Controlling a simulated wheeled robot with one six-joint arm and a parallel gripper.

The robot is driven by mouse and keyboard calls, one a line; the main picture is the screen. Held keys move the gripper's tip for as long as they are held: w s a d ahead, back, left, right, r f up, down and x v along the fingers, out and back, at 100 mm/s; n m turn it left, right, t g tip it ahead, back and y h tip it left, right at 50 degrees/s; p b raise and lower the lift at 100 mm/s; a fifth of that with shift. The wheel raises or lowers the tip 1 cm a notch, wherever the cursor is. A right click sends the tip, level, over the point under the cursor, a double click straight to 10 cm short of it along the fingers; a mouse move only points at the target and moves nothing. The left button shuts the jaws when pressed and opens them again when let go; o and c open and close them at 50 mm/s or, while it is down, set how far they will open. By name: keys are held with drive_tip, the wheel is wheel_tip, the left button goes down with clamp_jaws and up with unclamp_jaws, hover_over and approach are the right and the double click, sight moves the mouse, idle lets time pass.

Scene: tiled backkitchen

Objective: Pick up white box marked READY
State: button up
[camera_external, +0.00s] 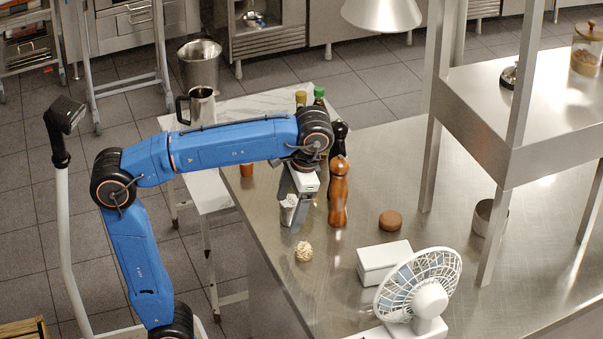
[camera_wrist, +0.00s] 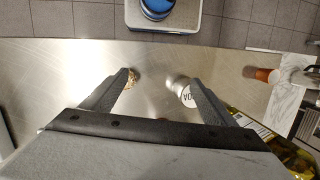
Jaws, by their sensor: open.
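A white box (camera_external: 384,262) sits on the steel counter, right of my gripper and just behind the fan. No lettering can be read on it in the external view. My gripper (camera_external: 298,222) points down over the counter's left part, open, with nothing visibly held. In the wrist view its two fingers (camera_wrist: 158,84) are spread apart. A small white container with dark lettering (camera_wrist: 187,92) shows beside the right finger, partly hidden; it also shows in the external view (camera_external: 288,208). The white box cannot be made out for certain in the wrist view.
A white fan (camera_external: 420,285) stands close in front of the box. A knobbly pale ball (camera_external: 303,251) lies near my gripper. A brown pepper mill (camera_external: 338,192) and bottles stand behind it. A brown round object (camera_external: 390,220) and a steel shelf (camera_external: 480,130) are farther right.

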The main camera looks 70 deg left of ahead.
drive_tip(key=w+d+r+t, duration=0.1)
drive_tip(key=w+d+r, duration=0.6)
drive_tip(key=w+d, duration=0.35)
wheel_tip(320, 180, up, 4)
drive_tip(key=r+m+t+h, duration=0.1)
drive_tip(key=h, duration=0.1)
hover_over(386, 254)
drive_tip(key=w, duration=0.1)
wheel_tip(386, 254, down, 13)
drive_tip(key=shift+d+r, duration=0.1)
drive_tip(key=shift+r, duration=0.1)
drive_tip(key=shift+s+f, duration=0.2)
drive_tip(key=shift+f, duration=1.1)
drive_tip(key=shift+s+f, duration=0.2)
drive_tip(key=shift+f, duration=1.1)
drive_tip(key=c, duration=1.5)
